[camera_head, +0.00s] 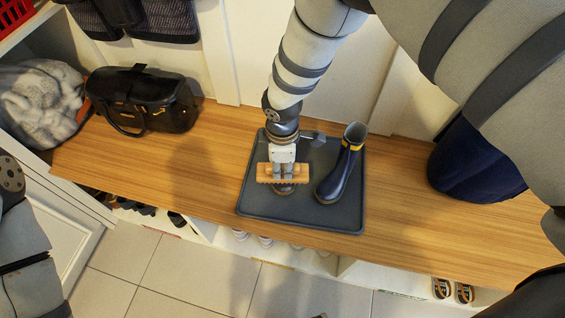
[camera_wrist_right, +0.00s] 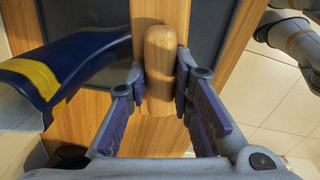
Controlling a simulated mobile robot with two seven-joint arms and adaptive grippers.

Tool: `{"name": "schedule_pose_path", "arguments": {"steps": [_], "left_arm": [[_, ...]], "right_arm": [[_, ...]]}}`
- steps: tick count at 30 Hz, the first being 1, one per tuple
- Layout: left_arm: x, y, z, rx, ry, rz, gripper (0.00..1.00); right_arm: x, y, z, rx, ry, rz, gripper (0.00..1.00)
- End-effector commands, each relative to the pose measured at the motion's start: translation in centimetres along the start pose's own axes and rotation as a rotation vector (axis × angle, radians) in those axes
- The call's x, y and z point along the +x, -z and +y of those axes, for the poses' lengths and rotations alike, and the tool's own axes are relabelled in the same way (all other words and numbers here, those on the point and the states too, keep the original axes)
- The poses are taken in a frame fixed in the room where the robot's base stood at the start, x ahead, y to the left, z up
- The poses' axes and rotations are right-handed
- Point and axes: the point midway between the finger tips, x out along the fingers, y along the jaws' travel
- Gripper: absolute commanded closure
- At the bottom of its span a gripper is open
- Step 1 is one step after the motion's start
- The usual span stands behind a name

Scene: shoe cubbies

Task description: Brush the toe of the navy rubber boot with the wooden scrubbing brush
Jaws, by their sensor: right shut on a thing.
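A navy rubber boot (camera_head: 345,165) with a yellow band near its top stands upright on the dark grey tray (camera_head: 258,207). My right gripper (camera_head: 284,166) is shut on the wooden scrubbing brush (camera_head: 268,173), left of this boot. A dark rounded shape with a tan edge (camera_head: 284,189) shows just below the brush; the brush and gripper hide most of it. In the right wrist view the fingers clamp the brush's rounded handle (camera_wrist_right: 160,65), and a navy boot with a yellow band (camera_wrist_right: 85,55) lies to the left. Whether the bristles touch it is hidden. My left gripper does not show clearly.
The tray rests on a wooden bench (camera_head: 400,215). A black handbag (camera_head: 145,98) and a grey fluffy item (camera_head: 38,100) are at the left. A dark navy item (camera_head: 470,165) is at the right. Shoes sit in cubbies below. Bare bench lies on both sides of the tray.

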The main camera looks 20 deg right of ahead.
Motion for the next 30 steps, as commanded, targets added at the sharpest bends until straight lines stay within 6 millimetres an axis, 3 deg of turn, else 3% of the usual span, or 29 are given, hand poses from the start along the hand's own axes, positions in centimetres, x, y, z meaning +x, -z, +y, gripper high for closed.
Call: {"name": "schedule_pose_path", "arguments": {"steps": [22,30], "left_arm": [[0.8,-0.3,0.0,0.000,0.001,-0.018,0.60],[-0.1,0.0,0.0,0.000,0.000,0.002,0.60]], "right_arm": [[1.4,0.0,0.0,0.000,0.000,0.000,1.00],[1.0,-2.0,0.1,0.003,-0.002,-0.001,1.00]]}}
